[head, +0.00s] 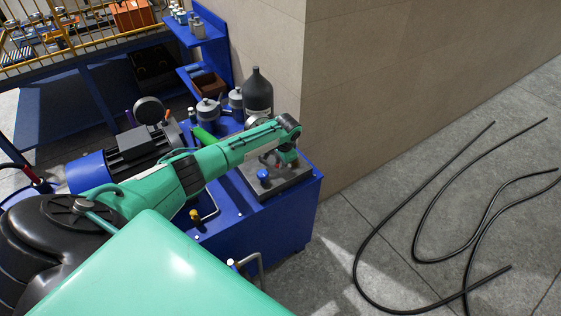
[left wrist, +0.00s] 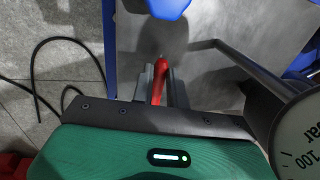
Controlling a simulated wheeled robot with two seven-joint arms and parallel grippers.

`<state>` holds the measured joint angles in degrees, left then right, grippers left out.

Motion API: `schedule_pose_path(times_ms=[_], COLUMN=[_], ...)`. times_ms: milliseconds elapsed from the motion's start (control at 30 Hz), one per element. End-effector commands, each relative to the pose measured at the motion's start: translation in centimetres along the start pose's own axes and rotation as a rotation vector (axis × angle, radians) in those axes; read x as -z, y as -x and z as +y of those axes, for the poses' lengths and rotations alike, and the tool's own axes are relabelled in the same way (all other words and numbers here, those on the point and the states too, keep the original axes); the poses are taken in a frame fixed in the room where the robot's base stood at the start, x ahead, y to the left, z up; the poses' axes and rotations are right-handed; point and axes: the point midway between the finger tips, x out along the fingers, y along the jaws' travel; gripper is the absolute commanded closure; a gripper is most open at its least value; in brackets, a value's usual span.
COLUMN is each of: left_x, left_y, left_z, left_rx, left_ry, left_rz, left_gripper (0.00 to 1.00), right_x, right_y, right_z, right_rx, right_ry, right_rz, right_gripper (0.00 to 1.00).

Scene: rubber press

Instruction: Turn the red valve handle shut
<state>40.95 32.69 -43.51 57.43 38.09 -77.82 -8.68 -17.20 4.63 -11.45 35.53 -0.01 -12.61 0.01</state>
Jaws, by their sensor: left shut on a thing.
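The red valve handle (left wrist: 160,68) shows in the left wrist view, pointing up between the two grey fingers of my left gripper (left wrist: 160,84). The fingers are shut on it, one on each side, and its lower part lies between them. In the head view my left gripper (head: 286,158) is at the end of the green arm, low over the grey top plate of the blue press unit (head: 262,225). There my wrist hides most of the handle. My right gripper is in neither view.
A blue knob (head: 263,175) stands on the plate close to the gripper. A round gauge (left wrist: 300,135) is close at right in the wrist view. A black bottle (head: 257,92) and a motor (head: 140,145) stand behind. Black hoses (head: 420,225) lie on the floor at right.

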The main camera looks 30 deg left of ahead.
Motion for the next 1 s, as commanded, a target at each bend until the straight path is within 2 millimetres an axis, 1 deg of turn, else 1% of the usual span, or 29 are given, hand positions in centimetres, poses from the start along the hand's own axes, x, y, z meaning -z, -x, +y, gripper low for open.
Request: schedule_pose_path(times_ms=[267, 467, 733, 1000], left_x=[0.1, 0.3, 0.8, 1.9], left_y=[0.2, 0.6, 0.8, 1.0], left_z=[0.4, 1.2, 2.8, 4.2], left_rx=[-0.002, -0.003, -0.004, -0.004], left_ry=[0.041, 0.15, 0.386, 0.638], left_rz=[-0.008, -0.03, -0.078, -0.127], left_gripper=[1.0, 1.0, 1.0, 1.0], right_x=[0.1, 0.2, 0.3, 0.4], right_y=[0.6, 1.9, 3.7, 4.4], right_z=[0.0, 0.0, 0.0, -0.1], right_rx=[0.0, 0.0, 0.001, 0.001], right_ry=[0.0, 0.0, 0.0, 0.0], right_rz=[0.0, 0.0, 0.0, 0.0], right_gripper=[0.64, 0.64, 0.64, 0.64])
